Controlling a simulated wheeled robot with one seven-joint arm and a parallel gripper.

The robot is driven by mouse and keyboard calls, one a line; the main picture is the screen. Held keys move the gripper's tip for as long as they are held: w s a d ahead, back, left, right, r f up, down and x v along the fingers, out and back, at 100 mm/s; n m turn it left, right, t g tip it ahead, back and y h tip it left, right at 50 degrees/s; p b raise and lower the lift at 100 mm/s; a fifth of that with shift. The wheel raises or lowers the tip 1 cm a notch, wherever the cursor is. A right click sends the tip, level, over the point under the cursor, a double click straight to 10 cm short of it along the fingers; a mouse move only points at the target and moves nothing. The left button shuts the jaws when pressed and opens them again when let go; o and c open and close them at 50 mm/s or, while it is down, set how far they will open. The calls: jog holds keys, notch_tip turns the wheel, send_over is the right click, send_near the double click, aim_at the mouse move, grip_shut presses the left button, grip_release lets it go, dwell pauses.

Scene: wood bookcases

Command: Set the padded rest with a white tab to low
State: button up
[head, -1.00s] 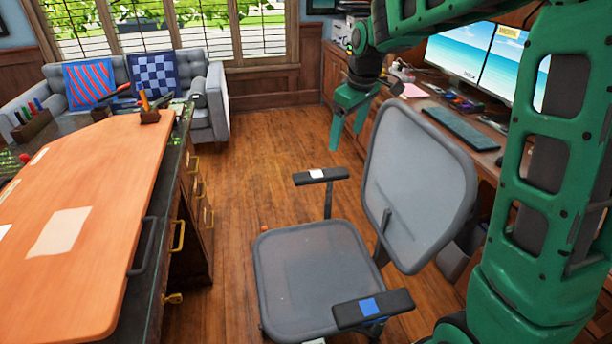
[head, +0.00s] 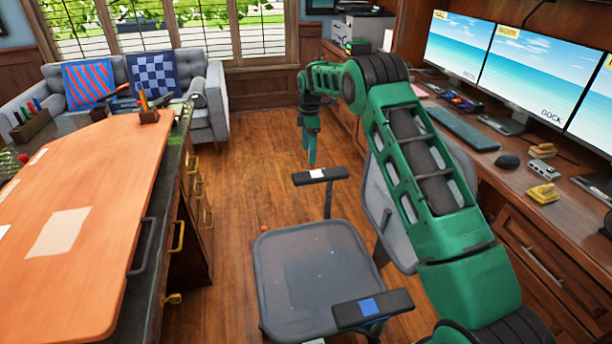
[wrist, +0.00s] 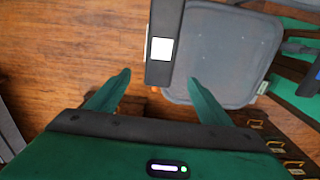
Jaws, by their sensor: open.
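The padded rest with a white tab (head: 337,174) is the dark armrest at the far side of the grey office chair (head: 315,275). It stands raised on a post above the seat. In the wrist view the same rest (wrist: 166,20) runs down from the top edge, with its white tab facing me. My gripper (head: 310,160) is just behind and above this rest in the head view. In the wrist view my gripper (wrist: 158,80) has its two fingers spread, with the rest's near end between their tips in the picture. It holds nothing; contact cannot be told.
The other armrest, with a blue tab (head: 372,308), is nearer the head camera. The chair's backrest (head: 377,200) is partly hidden by my arm. A wooden desk (head: 90,220) stands left, and a computer desk (head: 510,190) right. Open floor (head: 265,150) lies beyond the chair.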

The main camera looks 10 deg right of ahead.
aim_at(308, 175)
notch_tip(308, 175, down, 11)
jog(key=shift+f, duration=0.2)
dwell(0.4)
jog(key=shift+w, duration=0.1)
jog(key=c, duration=1.5)
notch_tip(308, 175, down, 6)
jog(key=o, duration=1.5)
jog(key=shift+w+f, duration=0.1)
jog(key=shift+f, duration=0.1)
jog(key=shift+r, duration=0.1)
jog(key=shift+r, duration=0.1)
notch_tip(308, 175, up, 10)
jog(key=shift+r, duration=0.25)
